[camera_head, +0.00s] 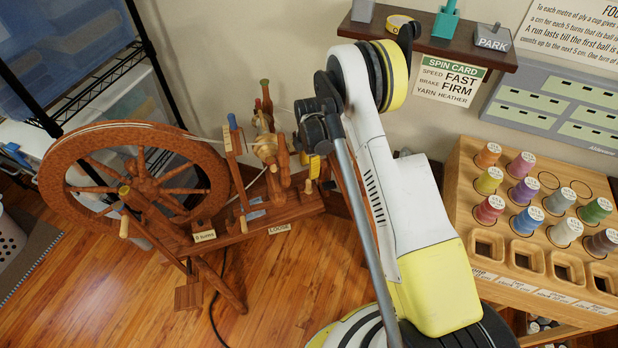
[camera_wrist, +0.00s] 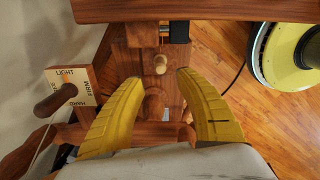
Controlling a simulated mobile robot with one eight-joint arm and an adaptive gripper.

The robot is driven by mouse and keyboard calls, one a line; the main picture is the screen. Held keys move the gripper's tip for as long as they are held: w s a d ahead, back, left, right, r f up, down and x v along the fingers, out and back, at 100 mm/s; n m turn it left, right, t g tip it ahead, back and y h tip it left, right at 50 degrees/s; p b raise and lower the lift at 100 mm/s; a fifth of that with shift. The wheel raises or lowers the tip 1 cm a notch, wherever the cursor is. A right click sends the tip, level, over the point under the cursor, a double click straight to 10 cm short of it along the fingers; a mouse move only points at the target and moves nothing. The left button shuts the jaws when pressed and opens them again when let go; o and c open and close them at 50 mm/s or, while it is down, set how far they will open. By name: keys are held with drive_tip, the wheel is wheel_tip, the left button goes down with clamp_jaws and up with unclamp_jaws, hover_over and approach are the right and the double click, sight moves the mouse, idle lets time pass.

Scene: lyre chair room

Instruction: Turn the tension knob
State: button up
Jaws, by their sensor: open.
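A wooden spinning wheel (camera_head: 140,180) stands on the floor in the head view, with a sign reading LOOSE (camera_head: 279,229) on its base. In the wrist view, my gripper (camera_wrist: 160,78) is open, its two yellow fingers apart. A small pale wooden peg knob (camera_wrist: 160,63) shows just beyond and between the fingertips, with no visible contact. A darker knob (camera_wrist: 62,101) sits left of the fingers on a label plate (camera_wrist: 83,77) reading LIGHT and FIRM. No readable label marks either one as the tension knob. In the head view, my arm hides most of my gripper.
Wooden beams (camera_wrist: 160,9) of the wheel cross close around the fingers. A wall card (camera_head: 451,80) reads SPEED FAST, BRAKE FIRM, YARN HEATHER. A wooden rack (camera_head: 462,185) of coloured spools stands at right. A dark cable (camera_head: 213,310) lies on the floor.

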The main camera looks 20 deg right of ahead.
drive_tip(key=shift+r, duration=1.75)
wheel_tip(320, 180, up, 14)
drive_tip(key=m+t, duration=0.1)
drive_tip(key=m, duration=0.3)
hover_over(309, 180)
drive_tip(key=s, duration=0.2)
drive_tip(key=s+r+m+t, duration=0.2)
drive_tip(key=s+r+m, duration=0.3)
drive_tip(key=r, duration=0.7)
drive_tip(key=s+r+m+t, duration=0.1)
drive_tip(key=s+r+m, duration=0.1)
drive_tip(key=s, duration=0.5)
drive_tip(key=s+r+m+t, duration=0.1)
drive_tip(key=s+r+m, duration=0.2)
drive_tip(key=s+m, duration=0.2)
drive_tip(key=s+r+m+t, duration=0.2)
drive_tip(key=s+m, duration=0.2)
drive_tip(key=s, duration=0.6)
drive_tip(key=shift+s+r, duration=0.35)
